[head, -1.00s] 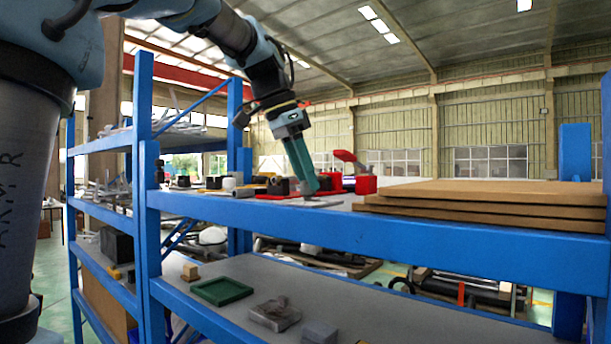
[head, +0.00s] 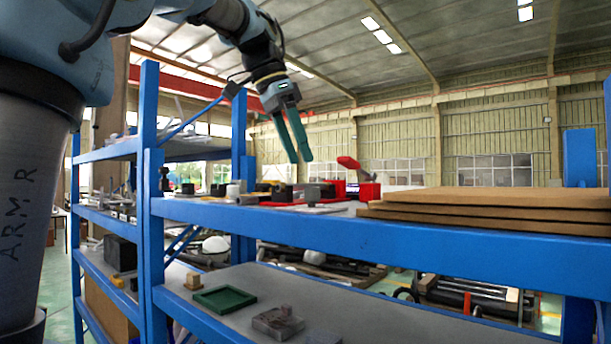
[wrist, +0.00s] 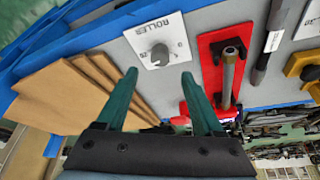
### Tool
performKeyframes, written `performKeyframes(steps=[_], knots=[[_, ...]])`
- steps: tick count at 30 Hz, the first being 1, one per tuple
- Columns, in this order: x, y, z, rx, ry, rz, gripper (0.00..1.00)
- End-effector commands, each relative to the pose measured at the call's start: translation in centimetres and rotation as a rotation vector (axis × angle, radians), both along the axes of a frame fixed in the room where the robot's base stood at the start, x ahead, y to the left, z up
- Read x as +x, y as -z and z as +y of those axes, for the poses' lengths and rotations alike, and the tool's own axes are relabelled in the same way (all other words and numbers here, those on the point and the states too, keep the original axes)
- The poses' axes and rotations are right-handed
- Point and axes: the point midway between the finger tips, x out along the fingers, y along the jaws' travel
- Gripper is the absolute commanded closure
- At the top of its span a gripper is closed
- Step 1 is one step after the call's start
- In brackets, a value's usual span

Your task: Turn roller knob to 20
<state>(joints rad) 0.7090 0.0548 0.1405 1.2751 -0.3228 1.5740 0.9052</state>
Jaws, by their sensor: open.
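The roller knob (wrist: 160,54) is a grey round knob on a white plate (wrist: 140,37) marked "ROLLER" in the wrist view, with a number near the plate's right edge. The knob's pointer setting is too small to read. In the head view the knob (head: 313,194) is a small grey shape on the upper shelf. My gripper (head: 300,160) is open and empty, its green fingers above the shelf and apart from the knob. In the wrist view the knob shows beyond and between the fingertips of my gripper (wrist: 158,76).
A red plate with a grey bar (wrist: 228,75) lies right of the knob plate in the wrist view. Stacked brown boards (head: 490,202) lie on the shelf at right. A red clamp-like thing (head: 360,180) stands behind. The blue shelf edge (head: 380,234) runs along the front.

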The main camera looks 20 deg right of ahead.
Motion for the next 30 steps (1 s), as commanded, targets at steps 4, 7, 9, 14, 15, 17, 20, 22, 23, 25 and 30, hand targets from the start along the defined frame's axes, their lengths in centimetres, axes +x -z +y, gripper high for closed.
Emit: performKeyframes(steps=[4,7,9,14,15,17,20,22,23,25,30], knots=[[0.0,-2.3,0.9,0.000,0.000,-0.001,0.31],[0.0,-3.2,1.3,0.000,0.000,0.000,0.31],[-0.1,-3.5,1.5,0.000,0.000,0.000,0.31],[-0.1,-3.7,1.6,0.001,0.000,0.001,0.31],[-0.1,-3.7,1.6,0.001,0.000,0.001,0.31],[-0.1,-3.7,1.6,0.001,0.000,0.001,0.31],[-0.1,-3.7,1.5,0.001,0.001,0.001,0.31],[-0.1,-3.7,1.5,0.001,0.001,0.001,0.31],[-0.1,-3.7,1.5,0.001,0.001,0.001,0.31],[-0.1,-3.7,1.5,0.001,0.001,0.001,0.31],[-0.1,-3.7,1.5,0.000,0.001,0.001,0.31]])
